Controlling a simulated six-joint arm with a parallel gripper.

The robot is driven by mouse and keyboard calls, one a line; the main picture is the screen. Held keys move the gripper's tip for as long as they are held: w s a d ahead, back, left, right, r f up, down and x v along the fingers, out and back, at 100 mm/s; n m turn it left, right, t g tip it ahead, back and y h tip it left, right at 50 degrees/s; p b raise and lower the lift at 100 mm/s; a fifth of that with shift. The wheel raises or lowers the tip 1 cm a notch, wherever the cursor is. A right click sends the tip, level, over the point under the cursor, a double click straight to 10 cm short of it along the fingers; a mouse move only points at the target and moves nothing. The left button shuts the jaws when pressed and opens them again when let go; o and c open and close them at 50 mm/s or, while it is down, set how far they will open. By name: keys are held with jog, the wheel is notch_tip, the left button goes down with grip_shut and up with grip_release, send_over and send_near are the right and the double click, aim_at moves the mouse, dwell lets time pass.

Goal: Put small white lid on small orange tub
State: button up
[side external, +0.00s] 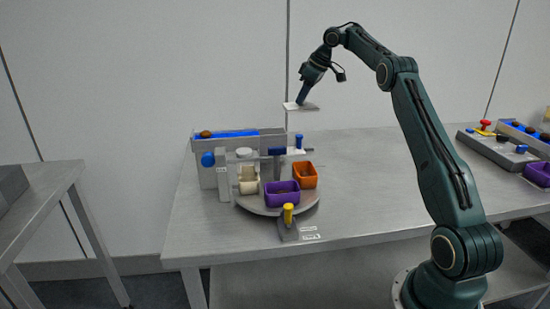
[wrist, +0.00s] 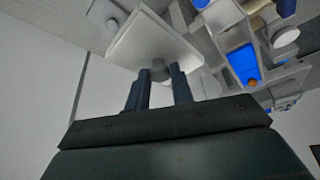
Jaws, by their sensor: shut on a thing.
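My gripper (side external: 303,97) is shut on the small white lid (side external: 304,107) and holds it high above the table, to the left of my arm. In the wrist view the fingertips (wrist: 158,74) grip the grey knob of the square white lid (wrist: 150,38). The lid is slightly tilted in the side view. The orange tub (side external: 306,182) stands open on the right of a round grey turntable (side external: 258,209), well below the lid. I cannot make out the tub in the wrist view.
A purple tub (side external: 282,199) and a cream tub (side external: 249,187) share the turntable. Behind stands a grey unit with a blue channel (side external: 235,134) and a brown date (side external: 206,134). The table (side external: 375,165) is clear at centre right.

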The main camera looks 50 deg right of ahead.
jog(key=w+a+r+n+y, duration=0.1)
jog(key=w+a, duration=0.2)
jog(key=a, duration=0.6)
jog(key=w+a+r+n, duration=0.15)
jog(key=w+a, duration=0.25)
jog(key=a, duration=0.5)
jog(key=s+a+f+n, duration=0.1)
jog(key=s+a+n, duration=0.15)
jog(key=a, duration=1.45)
jog(key=s+f+m+h, duration=0.3)
jog(key=s+f+m, duration=0.7)
jog(key=f+m, duration=0.1)
jog(key=s+d+r+m+h, duration=0.1)
jog(key=s+d+r, duration=0.1)
jog(key=d+r, duration=0.35)
jog(key=s+d+f+m+g+h, duration=0.1)
jog(key=d+m+g, duration=0.1)
jog(key=d+m, duration=0.3)
jog(key=s+d+f+m+g+h, duration=0.1)
jog(key=d+m, duration=0.5)
jog(key=d, duration=0.4)
jog(key=shift+s+f+m+g+h, duration=0.2)
jog(key=shift+f+m+g+h, duration=0.1)
jog(key=shift+f+g+h, duration=0.1)
